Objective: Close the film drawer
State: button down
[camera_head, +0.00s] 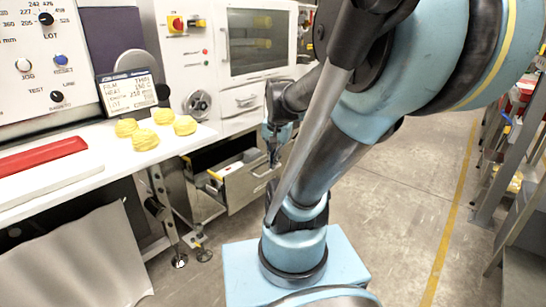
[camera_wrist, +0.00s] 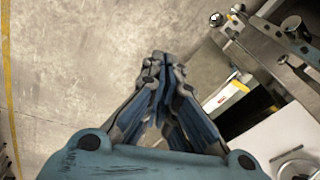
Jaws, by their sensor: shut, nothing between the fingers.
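The film drawer (camera_head: 248,187) stands pulled out from the lower part of the white machine, its grey front with a bar handle facing right. A pale box with yellow and red marks lies inside it. My gripper (camera_head: 273,162) points down at the drawer's front, close to the handle; whether it touches cannot be told. In the wrist view my gripper (camera_wrist: 158,62) is shut and empty, its dark fingertips together over the floor.
A white table (camera_head: 95,150) with several yellow coils (camera_head: 145,139) and a red bar (camera_head: 40,154) stands at the left. Its metal legs stand near the drawer. A shut upper drawer (camera_head: 241,98) is on the machine. Floor (camera_head: 390,200) is clear at right, before shelving.

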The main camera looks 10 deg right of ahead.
jog(key=w+d+m, duration=0.4)
jog(key=w+m, duration=0.7)
jog(key=w, duration=0.3)
jog(key=w+d+f+m+y, duration=0.1)
jog(key=w+d+f+m, duration=0.3)
jog(key=w, duration=0.3)
jog(key=w+d+f+m, duration=0.3)
jog(key=w+m, duration=0.4)
jog(key=shift+w+a+f, duration=0.55)
jog(key=shift+w+f, duration=0.3)
jog(key=shift+f, duration=0.75)
jog(key=shift+w+a+f, duration=0.6)
jog(key=shift+w+f, duration=0.3)
jog(key=shift+f, duration=0.7)
jog(key=shift+w+a+f, duration=0.55)
jog(key=shift+w+f, duration=0.3)
jog(key=shift+f, duration=0.75)
jog(key=shift+d, duration=0.1)
